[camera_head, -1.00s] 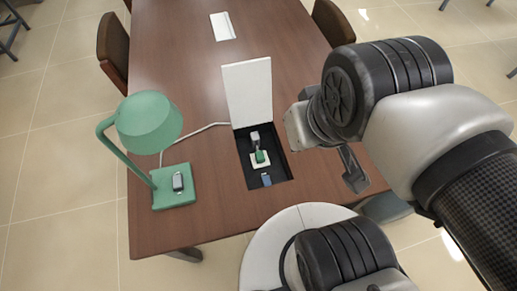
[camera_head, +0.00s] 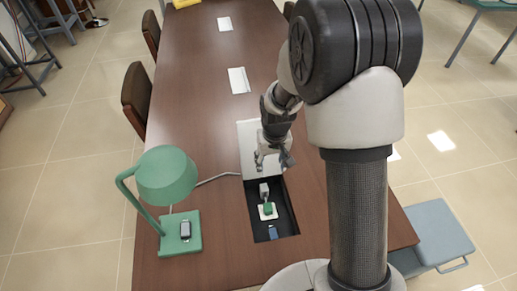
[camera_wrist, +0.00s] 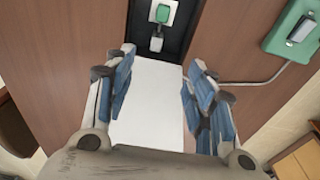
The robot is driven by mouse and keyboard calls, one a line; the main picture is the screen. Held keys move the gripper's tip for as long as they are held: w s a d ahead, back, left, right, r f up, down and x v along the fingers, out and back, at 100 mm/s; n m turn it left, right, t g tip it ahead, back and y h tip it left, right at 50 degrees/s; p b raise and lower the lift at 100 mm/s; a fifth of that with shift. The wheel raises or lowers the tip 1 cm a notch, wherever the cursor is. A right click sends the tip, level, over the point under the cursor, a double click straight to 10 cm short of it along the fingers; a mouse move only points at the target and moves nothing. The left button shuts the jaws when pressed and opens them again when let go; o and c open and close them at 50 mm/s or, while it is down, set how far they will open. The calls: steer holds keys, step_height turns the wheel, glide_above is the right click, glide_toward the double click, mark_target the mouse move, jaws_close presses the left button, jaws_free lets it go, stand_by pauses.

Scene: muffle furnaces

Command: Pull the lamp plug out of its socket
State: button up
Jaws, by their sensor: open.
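A small green plug (camera_head: 268,208) sits on a white socket plate (camera_head: 274,215) in the dark recessed box (camera_head: 287,222) in the table. The green plug also shows at the top of the wrist view (camera_wrist: 162,13). A grey block (camera_head: 264,189) lies just behind it in the box. The green desk lamp (camera_head: 168,178) stands left of the box, and its white cord (camera_head: 218,178) runs to the box's edge. My gripper (camera_head: 272,160) is open and empty, above the raised white lid behind the socket. In the wrist view its fingers (camera_wrist: 162,58) are spread, apart from the plug.
The box's white lid (camera_head: 247,136) stands open at the back of the box. A blue piece (camera_head: 273,232) is at the box's front end. Closed white lids (camera_head: 238,80) lie farther along the brown table (camera_head: 190,105). Chairs (camera_head: 136,98) stand at left.

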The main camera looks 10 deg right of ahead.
mark_target(268, 207)
steer(key=shift+g, duration=0.6)
step_height(268, 207, down, 32)
steer(key=b, duration=0.3)
steer(key=shift+r, duration=0.2)
steer(key=shift+c, duration=0.2)
jaws_close()
steer(key=shift+r, duration=0.1)
